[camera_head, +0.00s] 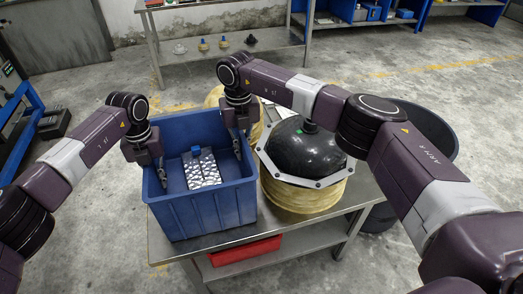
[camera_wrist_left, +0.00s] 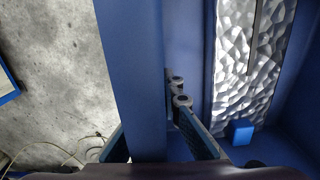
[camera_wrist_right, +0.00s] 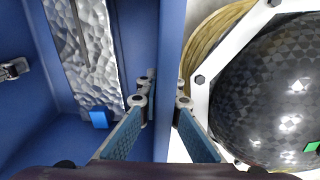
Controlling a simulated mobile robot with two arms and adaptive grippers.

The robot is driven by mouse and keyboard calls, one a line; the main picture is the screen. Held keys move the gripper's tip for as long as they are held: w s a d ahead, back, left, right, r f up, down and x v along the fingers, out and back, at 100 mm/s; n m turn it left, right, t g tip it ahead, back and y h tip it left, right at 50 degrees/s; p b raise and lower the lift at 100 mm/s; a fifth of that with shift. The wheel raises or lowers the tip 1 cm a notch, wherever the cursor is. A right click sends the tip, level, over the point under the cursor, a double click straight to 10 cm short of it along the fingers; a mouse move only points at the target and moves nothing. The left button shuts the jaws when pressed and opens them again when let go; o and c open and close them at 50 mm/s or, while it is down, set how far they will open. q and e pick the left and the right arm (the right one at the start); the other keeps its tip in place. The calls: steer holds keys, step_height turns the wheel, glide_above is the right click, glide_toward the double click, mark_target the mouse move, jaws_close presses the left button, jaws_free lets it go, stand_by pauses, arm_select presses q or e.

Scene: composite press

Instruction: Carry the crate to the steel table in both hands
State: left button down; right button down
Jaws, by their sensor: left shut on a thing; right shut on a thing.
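The blue crate (camera_head: 205,212) is level over the near metal table (camera_head: 334,208); whether its base touches the top is hard to tell. Silver dimpled parts (camera_head: 202,170) with a small blue block (camera_head: 195,150) lie inside. My left gripper (camera_head: 162,180) is shut on the crate's left wall (camera_wrist_left: 130,60), one finger on each side. My right gripper (camera_head: 237,143) is shut on the right wall (camera_wrist_right: 171,60), its fingers (camera_wrist_right: 160,102) straddling it. Another metal table (camera_head: 172,55) stands at the back.
A black dome with a pale bolted flange (camera_head: 308,155) sits on a yellowish round base (camera_head: 305,196) close right of the crate. A red tray (camera_head: 245,250) lies on the lower shelf. A dark bin (camera_head: 432,125) stands at the right. Open floor (camera_head: 80,100) lies at the left.

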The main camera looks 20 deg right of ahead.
arm_select(q)
steer(key=shift+f, duration=0.25)
arm_select(e)
steer(key=shift+f, duration=0.3)
arm_select(q)
steer(key=c, duration=2.1)
jaws_free()
steer(key=shift+r, duration=0.1)
arm_select(e)
steer(key=c, duration=2.1)
jaws_free()
steer(key=shift+r, duration=0.15)
arm_select(q)
steer(key=shift+r, duration=0.1)
steer(key=shift+r, duration=0.35)
step_height(320, 180, up, 11)
steer(key=shift+f, duration=0.1)
arm_select(e)
step_height(320, 180, up, 12)
glide_above(241, 136)
arm_select(q)
steer(key=shift+r, duration=0.3)
arm_select(e)
steer(key=shift+r, duration=0.1)
